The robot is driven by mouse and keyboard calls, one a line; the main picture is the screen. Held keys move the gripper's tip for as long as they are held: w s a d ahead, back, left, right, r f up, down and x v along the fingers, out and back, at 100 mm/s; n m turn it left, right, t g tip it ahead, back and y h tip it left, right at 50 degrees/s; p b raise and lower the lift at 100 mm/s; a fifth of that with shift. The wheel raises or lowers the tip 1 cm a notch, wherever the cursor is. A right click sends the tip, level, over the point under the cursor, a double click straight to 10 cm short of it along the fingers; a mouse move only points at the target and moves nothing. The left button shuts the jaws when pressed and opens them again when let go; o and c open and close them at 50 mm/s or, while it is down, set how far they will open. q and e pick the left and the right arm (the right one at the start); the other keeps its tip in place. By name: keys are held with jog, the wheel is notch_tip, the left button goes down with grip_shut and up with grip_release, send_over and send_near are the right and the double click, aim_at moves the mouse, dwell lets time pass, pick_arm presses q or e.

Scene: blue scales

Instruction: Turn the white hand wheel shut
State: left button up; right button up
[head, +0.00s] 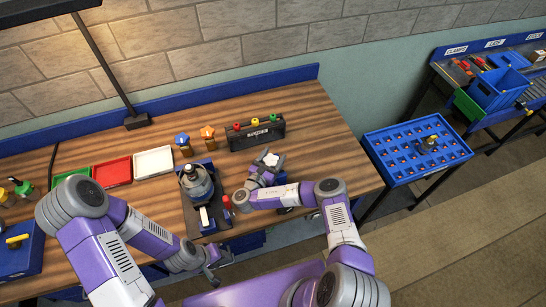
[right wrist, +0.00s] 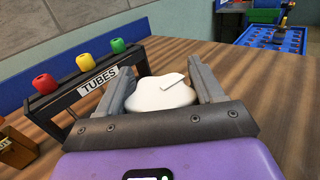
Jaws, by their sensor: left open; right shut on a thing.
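The white hand wheel (head: 270,159) shows at the right gripper on the workbench, and in the right wrist view the white wheel (right wrist: 163,93) sits between the two fingers. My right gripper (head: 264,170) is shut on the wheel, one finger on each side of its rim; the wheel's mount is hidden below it. My left gripper (head: 213,267) is open and empty, low at the front edge of the bench, apart from the wheel.
A black rack labelled TUBES (head: 256,134) with red, yellow and green knobs stands behind the wheel. A grey device on a dark base (head: 197,182) stands left of it. Green, red (head: 112,172) and white trays lie further left. A blue compartment tray (head: 376,142) stands right, beyond the bench.

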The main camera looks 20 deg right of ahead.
aim_at(273, 156)
jog(key=o, duration=1)
jog(key=shift+r, duration=0.1)
notch_tip(273, 156, up, 10)
